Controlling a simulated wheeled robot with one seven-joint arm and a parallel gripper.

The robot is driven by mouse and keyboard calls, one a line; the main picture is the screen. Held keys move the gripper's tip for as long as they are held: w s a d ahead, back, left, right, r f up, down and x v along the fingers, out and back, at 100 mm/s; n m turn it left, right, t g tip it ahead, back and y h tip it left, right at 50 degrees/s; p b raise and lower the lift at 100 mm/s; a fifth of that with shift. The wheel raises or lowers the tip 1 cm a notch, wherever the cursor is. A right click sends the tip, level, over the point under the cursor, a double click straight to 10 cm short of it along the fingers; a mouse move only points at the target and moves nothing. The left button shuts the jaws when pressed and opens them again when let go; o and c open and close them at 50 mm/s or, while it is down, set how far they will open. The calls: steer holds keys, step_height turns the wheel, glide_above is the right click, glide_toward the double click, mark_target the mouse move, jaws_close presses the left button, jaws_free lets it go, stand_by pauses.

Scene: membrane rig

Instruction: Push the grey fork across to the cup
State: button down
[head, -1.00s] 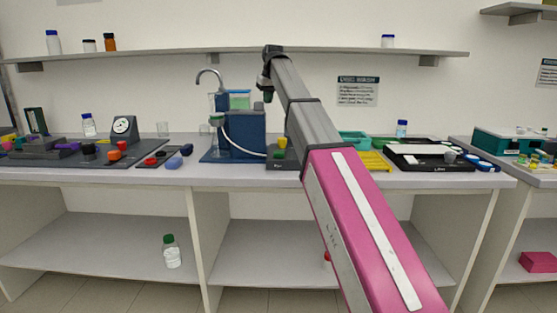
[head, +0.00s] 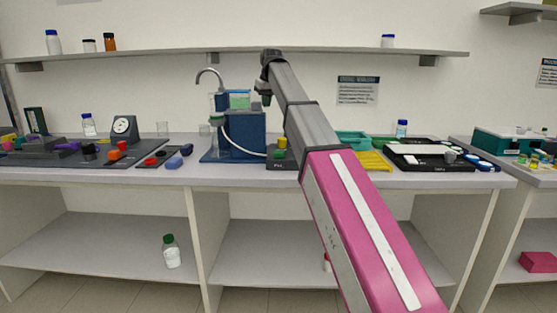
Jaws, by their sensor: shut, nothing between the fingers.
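My gripper (head: 265,98) is small and dark at the end of my arm. It points down in front of the wall, above the right part of the blue rig (head: 237,135). It is shut and empty, and clear of the bench top. I cannot make out a grey fork in this view; it may be hidden or too small. A second small clear vessel (head: 204,129) stands beside the rig. I cannot tell which is the cup.
A tap (head: 209,76) rises behind the rig. A black block with coloured knobs (head: 281,155) is right of it. A yellow rack (head: 374,162) and a black tray (head: 430,164) lie farther right. Dark mats with coloured parts (head: 60,158) fill the left. A shelf (head: 310,52) runs above.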

steer(key=shift+w+a+r, duration=0.1)
steer(key=shift+w+a, duration=0.05)
steer(key=shift+a, duration=2.05)
steer(key=shift+d, duration=0.2)
steer(key=shift+d, duration=0.4)
steer(key=shift+r, duration=0.1)
steer(key=shift+r, duration=3.95)
